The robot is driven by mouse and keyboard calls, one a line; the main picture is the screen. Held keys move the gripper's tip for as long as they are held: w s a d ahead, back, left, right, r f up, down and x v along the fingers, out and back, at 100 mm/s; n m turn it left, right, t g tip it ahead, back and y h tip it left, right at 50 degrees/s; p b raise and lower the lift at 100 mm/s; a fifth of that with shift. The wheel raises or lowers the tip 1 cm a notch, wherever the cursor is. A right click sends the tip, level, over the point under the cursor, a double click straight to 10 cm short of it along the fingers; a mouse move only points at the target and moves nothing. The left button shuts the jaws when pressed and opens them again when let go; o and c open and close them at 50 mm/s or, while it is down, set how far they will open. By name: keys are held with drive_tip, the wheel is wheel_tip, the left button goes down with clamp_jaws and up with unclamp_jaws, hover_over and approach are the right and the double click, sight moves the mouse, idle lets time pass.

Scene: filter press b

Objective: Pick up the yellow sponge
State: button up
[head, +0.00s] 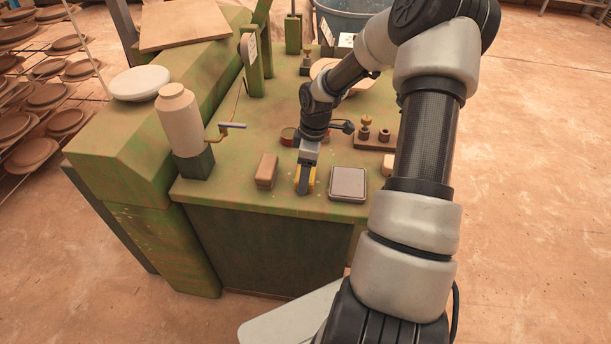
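The yellow sponge (312,181) is on the green table near its front edge in the head view. Only part of its yellow side shows, because my gripper covers much of it. My gripper (304,184) points down right at the sponge, with its fingers overlapping it in the picture. I cannot tell whether the fingers are closed on the sponge or only around it, or whether the sponge touches the table.
A tan block (266,171) stands close left of the gripper, and a grey square pad (348,184) lies close right. The front edge is near.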

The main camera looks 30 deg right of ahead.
wheel_tip(320, 180, up, 10)
drive_tip(key=shift+r+p, duration=0.1)
drive_tip(key=shift+p, duration=0.65)
drive_tip(key=o, duration=0.5)
drive_tip(key=shift+c, duration=0.2)
drive_tip(key=c, duration=0.4)
